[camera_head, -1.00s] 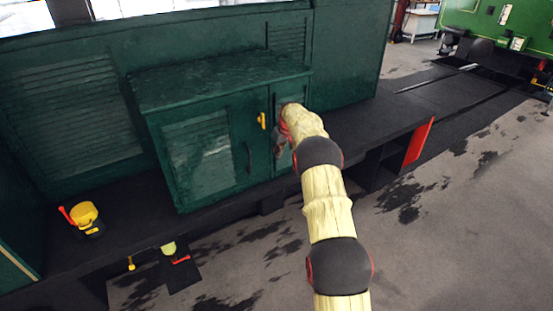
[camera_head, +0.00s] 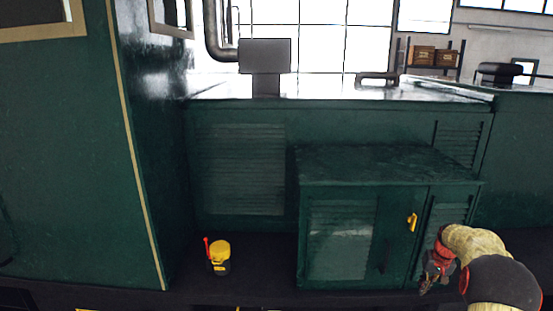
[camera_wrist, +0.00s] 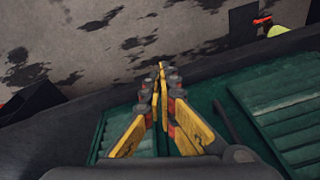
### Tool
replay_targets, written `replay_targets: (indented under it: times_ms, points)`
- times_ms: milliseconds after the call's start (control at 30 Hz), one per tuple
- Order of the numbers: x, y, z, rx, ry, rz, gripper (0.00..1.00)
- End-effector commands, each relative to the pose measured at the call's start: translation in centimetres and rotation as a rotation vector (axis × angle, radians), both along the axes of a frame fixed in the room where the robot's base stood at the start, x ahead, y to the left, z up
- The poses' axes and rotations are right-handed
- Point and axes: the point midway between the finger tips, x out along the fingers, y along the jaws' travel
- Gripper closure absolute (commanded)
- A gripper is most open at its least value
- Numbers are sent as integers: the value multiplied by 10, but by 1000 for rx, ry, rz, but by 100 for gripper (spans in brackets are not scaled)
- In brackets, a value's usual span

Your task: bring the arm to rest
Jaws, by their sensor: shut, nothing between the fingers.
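My gripper (camera_head: 428,281) is at the lower right of the head view, in front of the right door of a green cabinet (camera_head: 342,240). My arm, in a pale yellow sleeve, reaches in from the lower right corner. In the wrist view my gripper (camera_wrist: 161,68) has its yellow fingers closed tip to tip, with nothing between them. Below the fingers lies the green louvred cabinet surface, and beyond the tips is the stained grey floor (camera_wrist: 60,45). I cannot tell whether the gripper touches the cabinet.
The cabinet has a yellow latch (camera_head: 412,222) and a dark handle (camera_head: 384,256). A yellow-and-black pot with a red handle (camera_head: 219,257) stands on the dark running board left of it. A green wall (camera_head: 75,150) rises at the left. Open floor shows in the wrist view.

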Motion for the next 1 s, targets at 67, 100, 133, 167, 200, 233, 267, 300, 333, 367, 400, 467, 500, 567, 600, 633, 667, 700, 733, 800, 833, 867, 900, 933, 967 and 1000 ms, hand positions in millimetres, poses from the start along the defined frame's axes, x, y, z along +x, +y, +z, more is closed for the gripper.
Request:
replay_targets:
  times_ms: [67, 100, 133, 167, 200, 233, 267, 300, 333, 367, 400, 467, 500, 567, 600, 633, 667, 700, 733, 800, 833, 867, 900, 933, 967, 1000]
  points:
    - [-22, 22, 9, 8, 24, -10, 100]
    - [-33, 32, 13, 10, 34, -16, 100]
    - [-41, 40, 17, 12, 41, -18, 100]
    - [-49, 49, 22, 12, 46, -21, 100]
    - [-61, 61, 28, 12, 55, -22, 100]
    - [-69, 70, 32, 11, 59, -22, 100]
    - [-79, 80, 37, 11, 63, -23, 100]
    - [-92, 92, 44, 10, 67, -22, 100]
    - [-101, 102, 49, 8, 69, -20, 100]
    - [-110, 112, 54, 6, 71, -19, 100]
    - [-124, 124, 59, 5, 74, -17, 100]
    - [-143, 142, 67, 0, 75, -10, 100]
    - [-157, 154, 72, -4, 73, -6, 100]
    - [-177, 171, 78, -9, 71, 2, 100]
    - [-190, 182, 82, -13, 68, 6, 100]
    - [-201, 191, 84, -16, 67, 12, 100]
    - [-211, 199, 86, -19, 64, 17, 100]
    - [-225, 209, 89, -23, 59, 25, 100]
    - [-235, 216, 90, -27, 55, 31, 100]
    - [-259, 233, 92, -35, 44, 46, 100]
    - [-269, 240, 93, -38, 39, 53, 100]
    - [-279, 247, 93, -42, 33, 61, 100]
    - [-293, 255, 92, -46, 26, 71, 100]
    - [-303, 262, 92, -49, 19, 79, 100]
    - [-313, 268, 91, -53, 12, 88, 100]
    - [-326, 275, 90, -58, 0, 99, 100]
